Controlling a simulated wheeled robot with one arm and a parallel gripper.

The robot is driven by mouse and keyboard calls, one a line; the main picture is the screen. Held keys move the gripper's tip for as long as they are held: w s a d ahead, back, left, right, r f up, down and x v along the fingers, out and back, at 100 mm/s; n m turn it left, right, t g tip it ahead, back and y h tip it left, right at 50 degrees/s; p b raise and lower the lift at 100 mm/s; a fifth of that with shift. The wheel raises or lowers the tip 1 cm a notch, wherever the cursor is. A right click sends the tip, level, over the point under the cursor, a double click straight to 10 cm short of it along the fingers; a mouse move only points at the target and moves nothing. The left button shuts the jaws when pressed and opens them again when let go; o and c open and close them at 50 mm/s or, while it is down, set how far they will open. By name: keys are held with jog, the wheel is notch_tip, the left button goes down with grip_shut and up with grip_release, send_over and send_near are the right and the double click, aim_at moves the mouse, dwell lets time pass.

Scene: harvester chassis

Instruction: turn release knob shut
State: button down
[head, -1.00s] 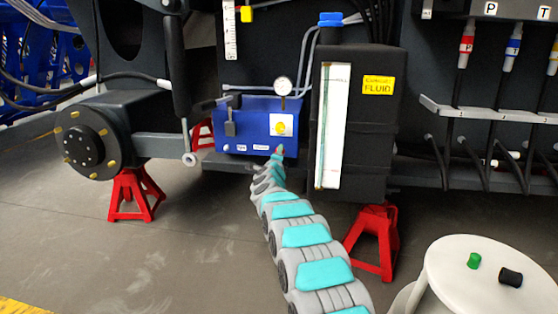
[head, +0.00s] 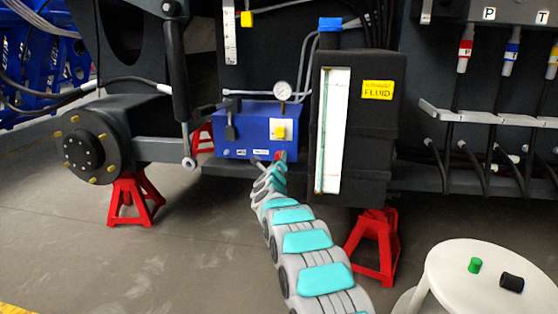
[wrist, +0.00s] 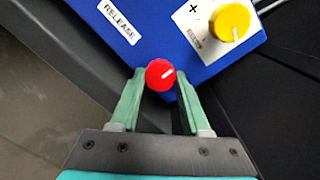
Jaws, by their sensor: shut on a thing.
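The red release knob (wrist: 160,75) sits at the lower edge of the blue box (wrist: 175,35), right of the RELEASE label (wrist: 118,22). A white line on it points to the upper right. My gripper (wrist: 160,80) has its green fingertips on either side of the knob and is shut on it. In the head view the knob (head: 281,155) shows small at the front of the blue box (head: 258,131), with the end of my arm just below it. The fingertips are too small to make out there.
A yellow knob (wrist: 230,20) on a white plate is to the upper right. A gauge (head: 282,91) stands on the box. The dark fluid tank (head: 365,135) is close on the right. Red stands (head: 133,198) and a white round table (head: 480,275) are around the open floor.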

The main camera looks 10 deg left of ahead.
jog(key=shift+f, duration=0.1)
jog(key=shift+c, duration=1.9)
grip_release()
jog(key=shift+s, duration=0.1)
jog(key=s, duration=0.7)
jog(key=shift+s, duration=0.3)
